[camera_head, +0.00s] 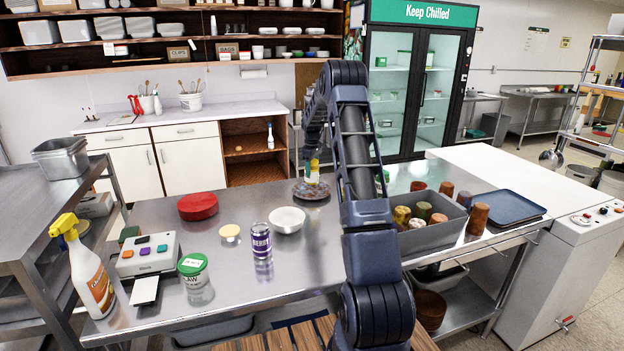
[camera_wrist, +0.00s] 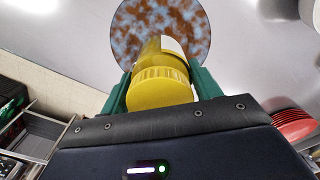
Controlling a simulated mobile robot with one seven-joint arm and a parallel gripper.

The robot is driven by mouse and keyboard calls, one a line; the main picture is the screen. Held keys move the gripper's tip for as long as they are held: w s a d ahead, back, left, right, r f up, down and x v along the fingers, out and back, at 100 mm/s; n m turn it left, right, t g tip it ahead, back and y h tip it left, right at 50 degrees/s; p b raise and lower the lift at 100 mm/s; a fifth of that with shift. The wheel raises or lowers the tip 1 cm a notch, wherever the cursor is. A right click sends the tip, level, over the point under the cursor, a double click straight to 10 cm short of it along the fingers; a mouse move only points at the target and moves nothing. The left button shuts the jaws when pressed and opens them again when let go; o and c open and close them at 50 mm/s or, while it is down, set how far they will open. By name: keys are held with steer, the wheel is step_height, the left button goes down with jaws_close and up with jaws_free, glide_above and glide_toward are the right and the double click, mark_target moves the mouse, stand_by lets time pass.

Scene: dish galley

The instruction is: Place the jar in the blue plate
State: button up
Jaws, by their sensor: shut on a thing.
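My gripper (camera_wrist: 160,75) has its green fingers on either side of a jar (camera_wrist: 160,92) with a ridged yellow lid and is shut on it. The round plate (camera_wrist: 133,30), mottled blue and rust-brown, lies beyond the jar in the wrist view. In the head view the yellow-and-white jar (camera_head: 312,172) is upright over the plate (camera_head: 313,193) on the steel table. I cannot tell whether the jar's base touches the plate. My arm hides most of the gripper in the head view.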

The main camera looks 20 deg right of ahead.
mark_target(312, 177)
steer(key=shift+f, duration=2.55)
steer(key=shift+f, duration=0.1)
steer(key=o, duration=1.3)
steer(key=shift+c, duration=0.2)
